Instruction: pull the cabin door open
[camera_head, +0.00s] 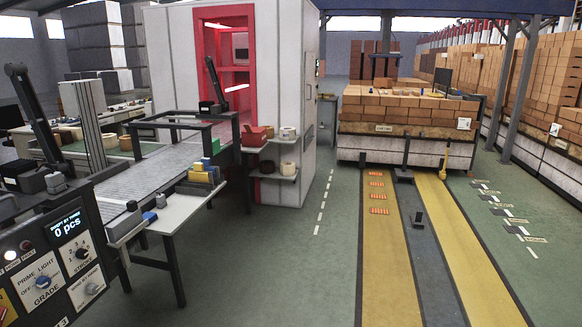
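A white cabin (278,80) stands left of the middle. Its front face has a red-framed opening (198,55) with red parts inside. The cabin's narrow right side (312,90) is seen at a steep angle. A small upright fitting (309,138) is on that side, but I cannot tell if it is a door handle. No door leaf standing open is visible there. My gripper is not in view.
A roller conveyor (150,172) runs to the opening, with a control panel (62,250) at front left. A shelf (270,172) juts from the cabin front. Green floor (300,270) is clear right of it. A brick stack (405,105) stands behind yellow lanes (385,260).

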